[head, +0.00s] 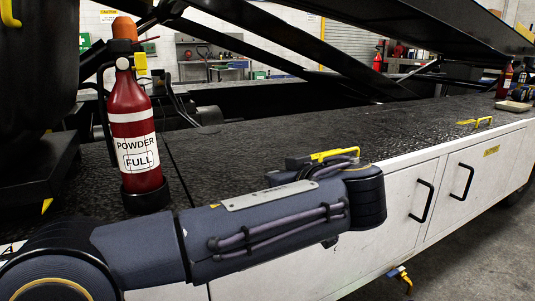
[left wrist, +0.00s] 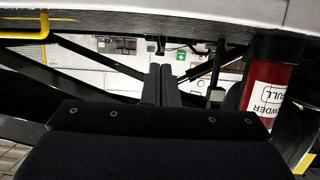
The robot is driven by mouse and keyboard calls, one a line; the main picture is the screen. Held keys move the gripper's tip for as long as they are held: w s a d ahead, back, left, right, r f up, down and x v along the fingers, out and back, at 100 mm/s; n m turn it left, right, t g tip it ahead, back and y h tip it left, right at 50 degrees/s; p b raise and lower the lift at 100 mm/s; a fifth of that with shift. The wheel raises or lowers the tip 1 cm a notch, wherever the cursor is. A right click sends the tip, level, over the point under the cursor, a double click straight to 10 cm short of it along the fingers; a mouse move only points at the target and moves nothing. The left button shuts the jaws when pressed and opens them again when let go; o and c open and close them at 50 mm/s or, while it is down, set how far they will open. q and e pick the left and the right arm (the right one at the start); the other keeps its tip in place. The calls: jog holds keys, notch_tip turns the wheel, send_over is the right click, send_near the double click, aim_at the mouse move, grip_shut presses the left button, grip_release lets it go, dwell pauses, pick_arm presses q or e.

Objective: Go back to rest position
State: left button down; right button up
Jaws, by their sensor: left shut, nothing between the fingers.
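My left arm reaches in from the lower left of the head view, across the front of the loader deck (head: 330,135). Its gripper is hidden in that view. In the left wrist view my left gripper (left wrist: 161,69) shows its two fingers together, shut and empty. A red fire extinguisher (head: 133,120) labelled "POWDER FULL" stands upright on the deck at the left, behind my arm. It also shows upside down at the right of the left wrist view (left wrist: 266,100), apart from the fingers. My right gripper is in neither view.
White cabinet doors (head: 435,200) with black handles line the loader's side. Yellow handles (head: 474,122) sit along the deck edge. Dark slanted beams (head: 290,55) rise above the deck. Another red extinguisher (head: 504,80) stands at the far right. Open floor lies at the lower right.

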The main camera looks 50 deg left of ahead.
pick_arm(q)
jog(key=shift+s+d+f, duration=0.2)
jog(key=shift+d+f, duration=0.05)
jog(key=shift+d, duration=0.45)
jog(key=shift+s+d+f, duration=0.2)
jog(key=shift+d+f, duration=0.05)
jog(key=shift+d, duration=0.4)
jog(key=s+d+f+m+g+h, duration=0.15)
jog(key=s+f+m+h, duration=0.25)
jog(key=f, duration=0.4)
jog(key=s+d+f+m+t+h, duration=0.15)
jog(key=s+f+m+h, duration=0.25)
jog(key=f, duration=0.4)
jog(key=s+d+f+m+t+h, duration=0.1)
jog(key=s+d+f+m+h, duration=0.35)
jog(key=d+f+h, duration=0.55)
notch_tip(320, 180, up, 39)
jog(key=d+p, duration=0.1)
jog(key=p, duration=3.6)
jog(key=shift+w+d+m+t, duration=0.2)
jog(key=shift+d+m+t, duration=0.1)
jog(key=shift+d+m, duration=0.05)
